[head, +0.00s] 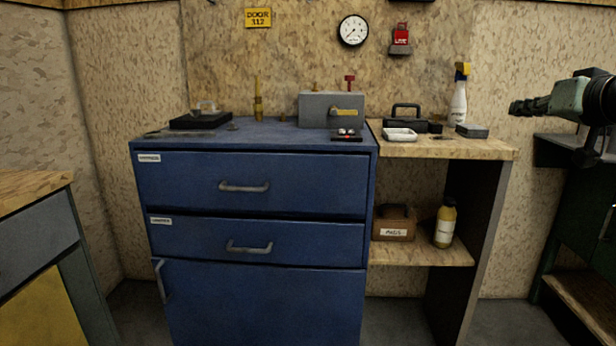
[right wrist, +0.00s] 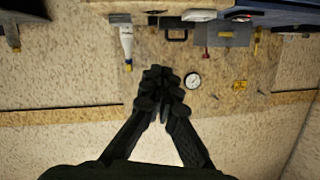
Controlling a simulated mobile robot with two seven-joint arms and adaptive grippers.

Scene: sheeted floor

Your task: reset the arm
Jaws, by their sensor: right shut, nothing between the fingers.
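My right gripper (head: 516,107) comes in from the right edge in the head view, in the air at about the height of the shelf top. Its fingers point left and look closed together. In the right wrist view the fingertips (right wrist: 162,78) meet, with nothing between them. The wrist view shows the back wall upside down behind the fingers. My left gripper is out of view.
A blue drawer cabinet (head: 250,240) stands in the middle, with a grey box (head: 312,108) on top. The wooden shelf (head: 490,149) beside it carries a white spray bottle (head: 458,103) and a black case (head: 405,122). A green bench (head: 570,215) stands at the right.

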